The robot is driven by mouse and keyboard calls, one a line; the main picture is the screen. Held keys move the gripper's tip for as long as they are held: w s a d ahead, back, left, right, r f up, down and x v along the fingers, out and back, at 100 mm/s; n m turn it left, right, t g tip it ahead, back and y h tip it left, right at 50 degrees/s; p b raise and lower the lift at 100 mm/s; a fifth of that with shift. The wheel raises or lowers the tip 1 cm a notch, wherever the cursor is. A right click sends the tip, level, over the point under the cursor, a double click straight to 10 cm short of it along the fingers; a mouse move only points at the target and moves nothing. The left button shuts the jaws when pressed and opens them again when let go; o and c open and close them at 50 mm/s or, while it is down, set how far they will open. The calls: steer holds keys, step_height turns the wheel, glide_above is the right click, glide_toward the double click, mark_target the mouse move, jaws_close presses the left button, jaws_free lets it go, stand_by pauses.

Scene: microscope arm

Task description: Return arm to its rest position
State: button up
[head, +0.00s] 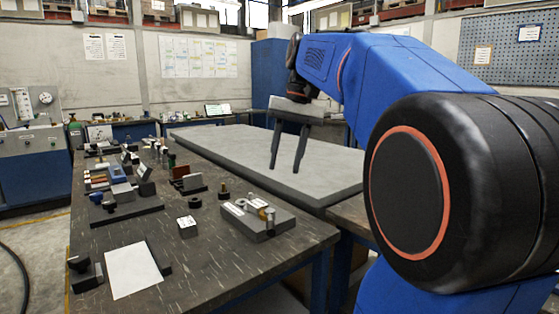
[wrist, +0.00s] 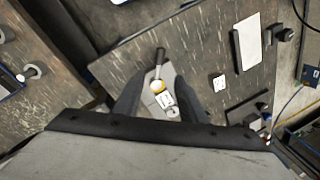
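My blue arm with black joints reaches from the right side of the head view towards the back. My gripper (head: 285,168) hangs from its end with the two dark fingers pointing down and spread apart. Nothing shows between the fingers in the head view, where they appear in front of the grey slab. In the wrist view my gripper (wrist: 158,88) is open at the lower middle. A grey block with small parts (wrist: 164,90) shows between the fingers there, apparently on the bench below. No marked rest position can be made out.
The dark workbench (head: 150,222) carries a grey fixture block (head: 245,222), a small block (head: 187,227), a white sheet (head: 131,270) and several fixtures along its left side. A grey slab table (head: 330,165) stands behind, mostly bare. A blue cabinet (head: 33,150) stands at left.

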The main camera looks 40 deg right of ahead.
steer(key=s+a+f+n+t, duration=0.1)
steer(key=s+a+f+n, duration=0.1)
steer(key=s+a+f, duration=0.3)
steer(key=s+a+f+n+t+h, duration=0.1)
steer(key=s+a+f, duration=0.3)
steer(key=f, duration=1)
steer(key=s+a+f+n+t, duration=0.1)
steer(key=s+a+f+n, duration=0.2)
steer(key=f, duration=0.7)
steer(key=s+a, duration=0.2)
steer(key=shift+s+a+n+t+h, duration=0.3)
steer(key=shift+h, duration=0.1)
steer(key=shift+f, duration=0.1)
